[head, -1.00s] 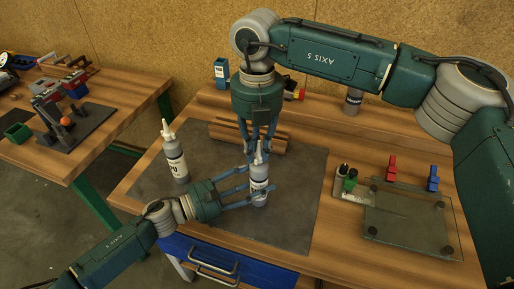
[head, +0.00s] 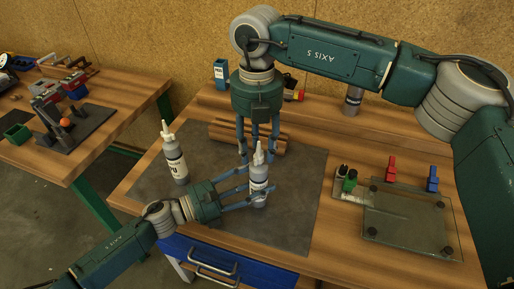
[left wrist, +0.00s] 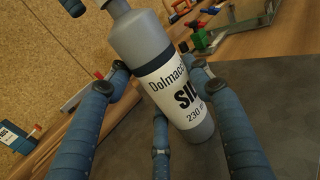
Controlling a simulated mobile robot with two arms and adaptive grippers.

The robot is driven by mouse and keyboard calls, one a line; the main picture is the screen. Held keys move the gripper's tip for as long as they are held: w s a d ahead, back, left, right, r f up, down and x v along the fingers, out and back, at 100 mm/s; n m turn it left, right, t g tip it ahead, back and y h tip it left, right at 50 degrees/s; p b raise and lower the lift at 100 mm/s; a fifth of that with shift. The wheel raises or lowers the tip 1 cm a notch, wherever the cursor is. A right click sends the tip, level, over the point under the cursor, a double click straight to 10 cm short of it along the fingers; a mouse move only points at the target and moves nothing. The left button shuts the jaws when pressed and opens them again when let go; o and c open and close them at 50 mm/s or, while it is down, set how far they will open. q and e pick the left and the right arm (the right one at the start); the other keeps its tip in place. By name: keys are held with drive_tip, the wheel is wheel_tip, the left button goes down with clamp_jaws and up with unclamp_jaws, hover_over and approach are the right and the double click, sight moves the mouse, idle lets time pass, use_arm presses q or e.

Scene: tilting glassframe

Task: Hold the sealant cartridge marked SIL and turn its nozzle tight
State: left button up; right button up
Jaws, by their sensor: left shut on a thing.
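The cartridge marked SIL (head: 259,191) stands nearly upright on the mat, grey with a white label; its SIL marking is readable in the left wrist view (left wrist: 182,95). My left gripper (head: 262,190) is shut around its body from the left. The pale nozzle (head: 259,153) points up on its top, out of the left wrist view. My right gripper (head: 257,150) points down from above, its fingers spread around and beside the nozzle. Whether any finger touches the nozzle cannot be told.
A second cartridge with a white nozzle (head: 175,160) stands left on the dark mat (head: 285,225). A glass plate (head: 405,225) with red and blue clamps is at the right. A blue box (head: 221,73) stands at the back.

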use_arm(q)
drive_tip(key=shift+f, duration=0.1)
use_arm(e)
wheel_tip(320, 180, up, 11)
drive_tip(key=shift+r, duration=0.2)
use_arm(q)
drive_tip(key=o, duration=1.5)
